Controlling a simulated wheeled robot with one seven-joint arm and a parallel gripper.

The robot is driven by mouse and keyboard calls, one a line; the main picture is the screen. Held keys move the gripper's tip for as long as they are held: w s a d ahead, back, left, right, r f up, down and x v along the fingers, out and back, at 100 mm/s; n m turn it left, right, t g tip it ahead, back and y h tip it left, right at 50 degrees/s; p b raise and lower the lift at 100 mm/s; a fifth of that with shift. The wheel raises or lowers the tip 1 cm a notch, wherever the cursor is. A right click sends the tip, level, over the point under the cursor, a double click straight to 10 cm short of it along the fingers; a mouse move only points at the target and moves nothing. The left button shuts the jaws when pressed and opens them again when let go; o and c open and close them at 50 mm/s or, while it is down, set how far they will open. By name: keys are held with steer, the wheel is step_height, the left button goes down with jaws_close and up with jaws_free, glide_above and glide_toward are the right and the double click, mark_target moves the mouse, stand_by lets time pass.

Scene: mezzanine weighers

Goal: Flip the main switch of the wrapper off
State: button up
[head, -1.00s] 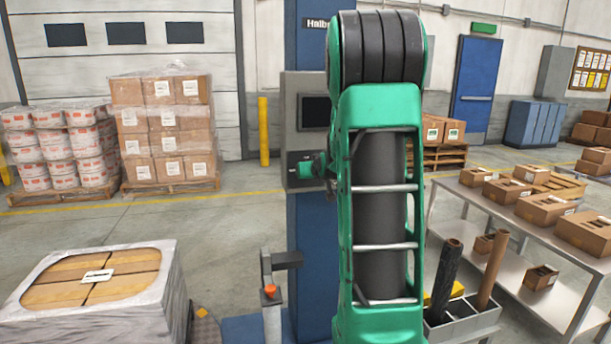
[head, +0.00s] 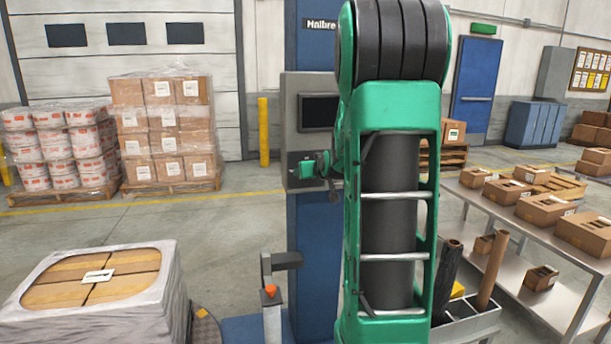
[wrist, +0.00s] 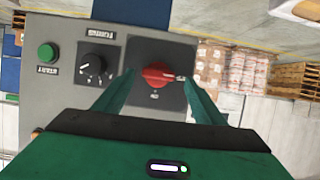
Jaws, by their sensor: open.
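The wrapper's grey control box (head: 291,95) is on a blue column (head: 310,230) in the head view. In the wrist view, which shows the panel upside down, the main switch (wrist: 157,74) is a red rotary knob on a dark square plate (wrist: 145,50). Its handle lies roughly sideways, its tip near a small mark on the right that I cannot read. My gripper (wrist: 156,80) is open, one green finger on each side of the red knob. I cannot tell whether the fingers touch it. In the head view my gripper (head: 313,166) is at the box's lower front.
A black dial (wrist: 95,68) and a green button (wrist: 48,53) sit beside the switch. A wrapped pallet load (head: 100,275) stands at front left. A post with an orange button (head: 270,291) stands before the column. A table with boxes (head: 500,215) is at right.

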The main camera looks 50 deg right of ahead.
steer(key=v, duration=0.7)
steer(key=shift+r, duration=0.15)
steer(key=shift+s+a, duration=0.1)
steer(key=shift+a, duration=0.15)
steer(key=s+a+f+g+y, duration=0.2)
steer(key=s+a+f+g, duration=0.2)
steer(key=s+a, duration=0.4)
steer(key=s+a+f+g+y, duration=0.3)
steer(key=s+a+f, duration=0.2)
steer(key=s+a, duration=0.4)
steer(key=s+a+f+g+y, duration=0.2)
steer(key=s+a+f+g, duration=0.2)
steer(key=s+a, duration=0.4)
steer(key=s+f, duration=0.1)
steer(key=s, duration=0.2)
steer(key=shift+s+a+f+g, duration=0.2)
steer(key=shift+s+a+g, duration=0.05)
steer(key=shift+s+g, duration=0.1)
